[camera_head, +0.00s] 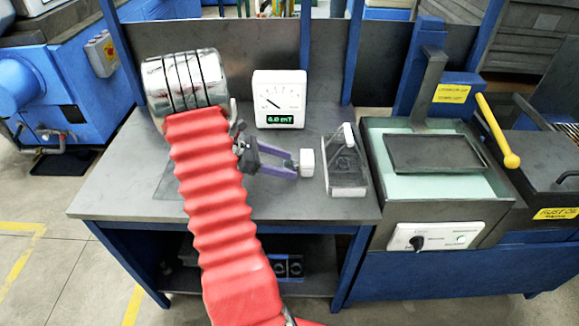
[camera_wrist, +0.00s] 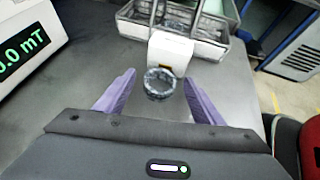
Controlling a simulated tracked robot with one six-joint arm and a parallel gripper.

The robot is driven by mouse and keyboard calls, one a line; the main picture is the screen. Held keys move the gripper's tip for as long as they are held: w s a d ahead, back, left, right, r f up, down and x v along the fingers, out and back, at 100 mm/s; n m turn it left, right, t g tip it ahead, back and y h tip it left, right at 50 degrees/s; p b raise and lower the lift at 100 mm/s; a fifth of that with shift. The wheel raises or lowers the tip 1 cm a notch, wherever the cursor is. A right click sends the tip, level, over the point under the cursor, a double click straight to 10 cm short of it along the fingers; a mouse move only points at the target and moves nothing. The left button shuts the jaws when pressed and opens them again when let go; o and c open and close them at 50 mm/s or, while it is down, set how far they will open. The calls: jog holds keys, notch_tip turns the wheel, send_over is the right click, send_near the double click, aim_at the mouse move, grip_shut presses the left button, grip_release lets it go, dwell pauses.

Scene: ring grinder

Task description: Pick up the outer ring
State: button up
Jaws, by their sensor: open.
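The outer ring is a small dark metallic ring (camera_wrist: 158,96) in the wrist view, directly in front of a white block (camera_wrist: 171,48). My gripper (camera_wrist: 159,77) has its two purple fingers spread, one on each side of the ring, with visible gaps to it. The gripper is open. In the head view my gripper (camera_head: 294,167) is low over the grey table, pointing right at the white block (camera_head: 307,162).
A wire-handled tray (camera_head: 347,190) stands right of the block. A white gauge (camera_head: 280,98) with a green display is behind my gripper. A metal cylinder unit (camera_head: 185,80) is at the back left. The table front (camera_head: 320,207) is clear. A blue machine stands at right.

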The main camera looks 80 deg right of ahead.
jog(key=c, duration=1.3)
notch_tip(320, 180, up, 10)
dwell(1.2)
